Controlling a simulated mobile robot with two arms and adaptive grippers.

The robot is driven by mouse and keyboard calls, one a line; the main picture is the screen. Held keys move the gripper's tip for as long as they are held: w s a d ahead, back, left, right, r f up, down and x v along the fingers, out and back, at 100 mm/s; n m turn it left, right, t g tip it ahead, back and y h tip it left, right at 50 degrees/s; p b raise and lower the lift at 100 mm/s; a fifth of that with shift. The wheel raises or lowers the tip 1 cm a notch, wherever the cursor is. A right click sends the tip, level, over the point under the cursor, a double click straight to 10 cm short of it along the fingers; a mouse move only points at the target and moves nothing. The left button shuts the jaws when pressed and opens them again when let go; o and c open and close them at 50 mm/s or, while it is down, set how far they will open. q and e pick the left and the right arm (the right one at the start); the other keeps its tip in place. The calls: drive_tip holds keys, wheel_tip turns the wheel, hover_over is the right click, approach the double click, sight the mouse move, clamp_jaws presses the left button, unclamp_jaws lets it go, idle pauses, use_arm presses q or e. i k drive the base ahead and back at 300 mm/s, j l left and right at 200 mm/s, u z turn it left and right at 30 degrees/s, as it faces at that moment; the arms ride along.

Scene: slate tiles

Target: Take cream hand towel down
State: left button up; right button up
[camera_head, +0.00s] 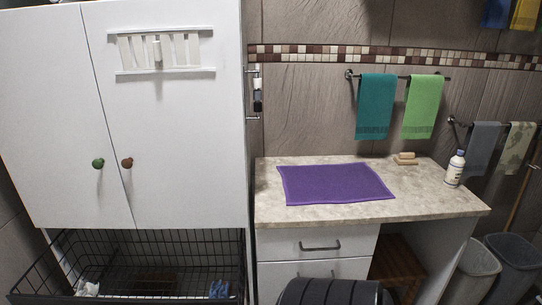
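A pale cream towel with a grey-green pattern (517,148) hangs on a dark wall bar at the far right, and it is the only cream-looking towel I can make out. A plain grey towel (483,148) hangs to its left on the same bar. A teal towel (376,106) and a light green towel (422,107) hang on another bar above the counter. Neither of my grippers is in view.
A counter (410,207) bears a purple cloth (333,183), a white bottle (455,168) and tan blocks (405,159). Grey bins (517,258) stand below the cream towel. A white cabinet (180,140) and black wire basket (150,250) fill the left.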

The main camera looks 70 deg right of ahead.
sight(517, 138)
drive_tip(key=z, duration=3.7)
drive_tip(key=i+l+u, duration=0.15)
drive_tip(key=i+l, duration=0.4)
drive_tip(key=i, duration=0.15)
drive_tip(key=i+l+u, duration=0.15)
drive_tip(key=i+l, duration=0.55)
drive_tip(key=i+l+u, duration=0.15)
drive_tip(key=i+l, duration=0.5)
drive_tip(key=i+l+u, duration=0.15)
drive_tip(key=i+l, duration=0.45)
drive_tip(key=l, duration=0.25)
